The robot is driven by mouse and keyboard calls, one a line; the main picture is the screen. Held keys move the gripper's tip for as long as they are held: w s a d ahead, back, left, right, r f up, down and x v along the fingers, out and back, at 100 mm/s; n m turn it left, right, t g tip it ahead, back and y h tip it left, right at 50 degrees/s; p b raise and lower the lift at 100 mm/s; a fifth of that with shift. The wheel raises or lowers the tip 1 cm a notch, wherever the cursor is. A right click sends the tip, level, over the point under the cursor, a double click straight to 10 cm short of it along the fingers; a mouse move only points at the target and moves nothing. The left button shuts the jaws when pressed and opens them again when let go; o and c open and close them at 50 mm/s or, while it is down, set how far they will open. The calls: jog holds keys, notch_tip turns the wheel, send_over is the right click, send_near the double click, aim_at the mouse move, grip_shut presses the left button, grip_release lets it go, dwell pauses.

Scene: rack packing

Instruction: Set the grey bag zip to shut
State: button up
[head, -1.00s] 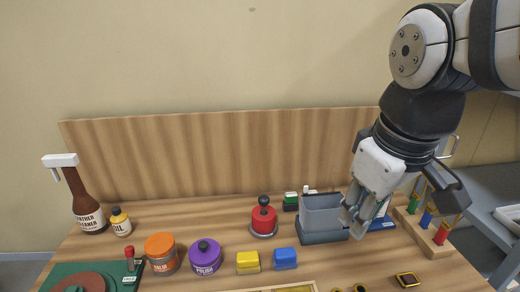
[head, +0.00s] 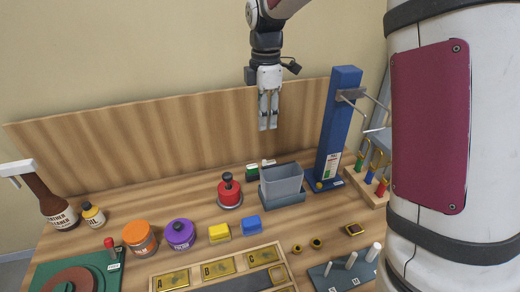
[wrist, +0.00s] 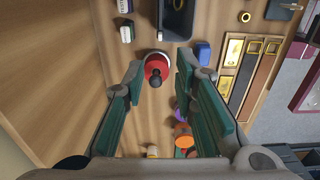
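No grey bag or zip can be made out in the head or wrist view. My gripper (head: 268,126) hangs fingers-down in front of the wooden back panel, above the bench, in the head view. In the wrist view its two fingers (wrist: 160,72) stand well apart with nothing between them. Past the fingers, the wrist view shows a red stamp-like piece with a black knob (wrist: 156,70) on the bench below.
A grey bin (head: 283,181), the red piece (head: 230,190), a blue block (head: 251,225) and a purple tin (head: 180,234) stand on the bench. A tall blue post (head: 336,125) rises at right. A wooden tray (head: 165,267) holds brass plates. My arm covers the far right.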

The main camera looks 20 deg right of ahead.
aim_at(264, 164)
notch_tip(264, 164, down, 14)
jog(key=b, duration=0.5)
jog(key=shift+r, duration=0.15)
grip_shut()
